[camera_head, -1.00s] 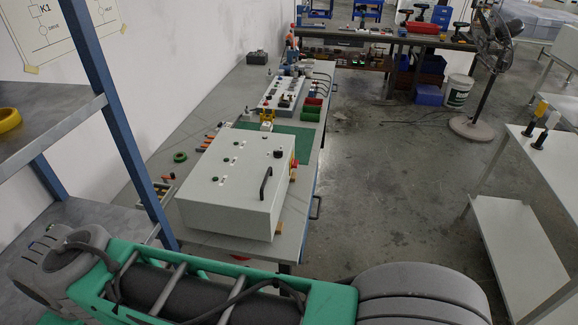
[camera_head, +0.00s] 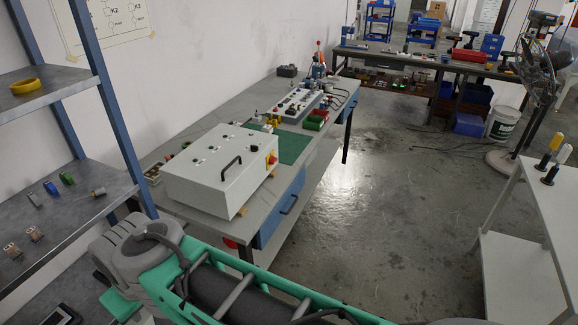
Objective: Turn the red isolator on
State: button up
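The red isolator (camera_head: 271,159) is a small red knob on a yellow plate, on the right-hand side face of a light grey control box (camera_head: 201,183). The box lies on the workbench and has several small black knobs and a black handle on its top face. The isolator is too small to tell which way its knob is turned. My green and grey arm crosses the bottom of the view, in front of the bench and apart from the box. My gripper is not in view.
The grey workbench (camera_head: 205,213) has a green mat (camera_head: 293,147) behind the box. A blue-framed shelf (camera_head: 92,97) stands at the left. A white table (camera_head: 523,215) and a fan (camera_head: 540,75) stand at the right. The floor between (camera_head: 390,215) is clear.

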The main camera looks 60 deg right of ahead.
aim_at(272, 160)
jog(key=z, duration=1.75)
jog(key=i, duration=0.95)
jog(key=k, duration=0.45)
jog(key=u, duration=4.1)
jog(key=k, duration=1.75)
jog(key=z, duration=1.6)
